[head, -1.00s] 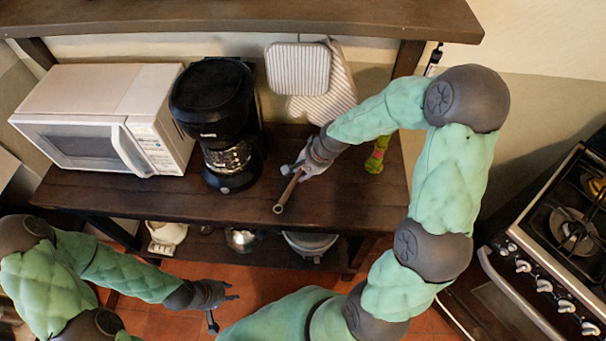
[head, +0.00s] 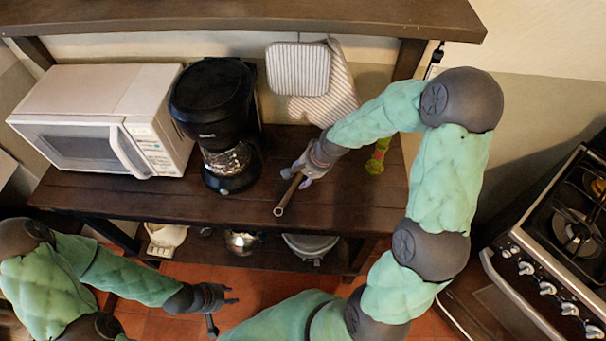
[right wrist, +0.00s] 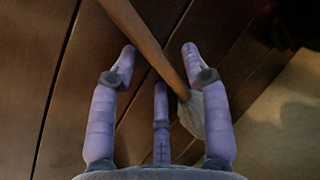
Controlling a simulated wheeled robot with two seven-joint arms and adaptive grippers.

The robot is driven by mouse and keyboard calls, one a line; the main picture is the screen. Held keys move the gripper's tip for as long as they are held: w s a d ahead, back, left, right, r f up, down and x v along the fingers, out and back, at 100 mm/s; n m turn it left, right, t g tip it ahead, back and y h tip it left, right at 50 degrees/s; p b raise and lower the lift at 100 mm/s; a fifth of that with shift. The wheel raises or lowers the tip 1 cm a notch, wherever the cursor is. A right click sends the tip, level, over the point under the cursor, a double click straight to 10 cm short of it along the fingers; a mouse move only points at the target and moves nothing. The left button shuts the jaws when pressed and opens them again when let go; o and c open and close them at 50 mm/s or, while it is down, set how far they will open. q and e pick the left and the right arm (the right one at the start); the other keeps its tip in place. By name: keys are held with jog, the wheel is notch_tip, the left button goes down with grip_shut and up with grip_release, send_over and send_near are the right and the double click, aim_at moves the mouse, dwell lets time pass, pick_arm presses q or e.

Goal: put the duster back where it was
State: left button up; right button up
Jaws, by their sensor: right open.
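The duster, as far as I can tell, is the brown wooden stick (head: 288,195) on the dark shelf top, right of the coffee maker. In the right wrist view its handle (right wrist: 150,42) slants between my spread fingers and ends in a pale grey piece (right wrist: 193,115). My right gripper (head: 297,174) is open around the handle, with gaps between the side fingers and the stick; the hand hides its upper end in the head view. My left gripper (head: 226,305) is low at the left, in front of the shelf, with its fingers spread and empty.
A white microwave (head: 95,118) and black coffee maker (head: 215,110) stand left on the shelf top (head: 120,202). A green-red object (head: 377,158) is beyond my right forearm. Striped mitts (head: 300,70) hang behind. A stove (head: 560,235) stands at right. Pots sit below.

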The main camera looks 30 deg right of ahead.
jog(key=p+v, duration=0.3)
jog(key=v, duration=0.9)
jog(key=shift+r, duration=0.15)
jog(key=shift+a, duration=0.1)
